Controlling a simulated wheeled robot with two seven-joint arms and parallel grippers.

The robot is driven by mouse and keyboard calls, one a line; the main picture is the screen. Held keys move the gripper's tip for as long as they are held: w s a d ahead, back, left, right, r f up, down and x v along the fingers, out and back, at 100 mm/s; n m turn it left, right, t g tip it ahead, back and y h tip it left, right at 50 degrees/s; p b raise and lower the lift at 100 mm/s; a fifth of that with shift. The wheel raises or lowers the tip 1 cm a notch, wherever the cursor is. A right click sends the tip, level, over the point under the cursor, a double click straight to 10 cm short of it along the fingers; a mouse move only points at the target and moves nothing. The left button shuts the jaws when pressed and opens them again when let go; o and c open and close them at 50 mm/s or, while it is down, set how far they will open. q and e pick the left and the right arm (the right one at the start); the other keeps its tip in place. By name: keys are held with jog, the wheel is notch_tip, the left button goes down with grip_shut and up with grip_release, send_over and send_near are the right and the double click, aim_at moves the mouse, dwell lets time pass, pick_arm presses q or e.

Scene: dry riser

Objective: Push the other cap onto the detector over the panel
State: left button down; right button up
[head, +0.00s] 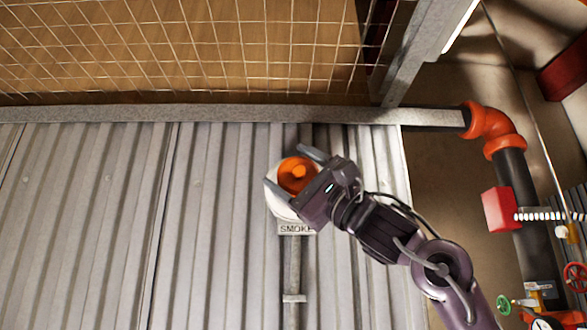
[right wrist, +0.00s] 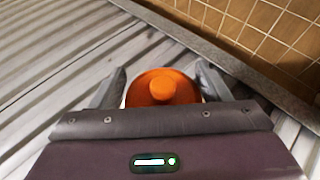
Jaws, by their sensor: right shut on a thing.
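The orange cap (head: 297,175) is between the fingers of my right gripper (head: 291,169), which is shut on it. In the right wrist view the cap (right wrist: 161,88) shows as an orange dome with a raised knob, a finger on each side. The white round detector (head: 279,203) is on the corrugated wall above a label reading SMOKE. The cap lies over the detector's face in the head view; whether it is fully seated I cannot tell. A thin white rim of the detector shows around the cap in the right wrist view. My left gripper is not in view.
A grey corrugated panel (head: 90,220) fills the left and middle. A metal rail (head: 200,113) runs above it, with wire mesh (head: 180,50) beyond. A conduit (head: 292,270) runs down from the label. Pipes with orange elbows (head: 487,122) and a red box (head: 498,209) stand at right.

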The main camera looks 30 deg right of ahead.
aim_at(304, 182)
jog(key=shift+w+d, duration=0.35)
jog(key=shift+w, duration=0.2)
jog(key=o, duration=1)
jog(key=b+v, duration=0.4)
jog(key=v, duration=0.3)
jog(key=shift+f+b, duration=0.1)
jog(key=shift+b, duration=0.3)
jog(key=shift+s+d+f, duration=0.15)
jog(key=shift+s+d, duration=0.15)
jog(key=shift+s, duration=0.05)
jog(key=shift+w+a, duration=0.1)
jog(key=shift+a, duration=0.05)
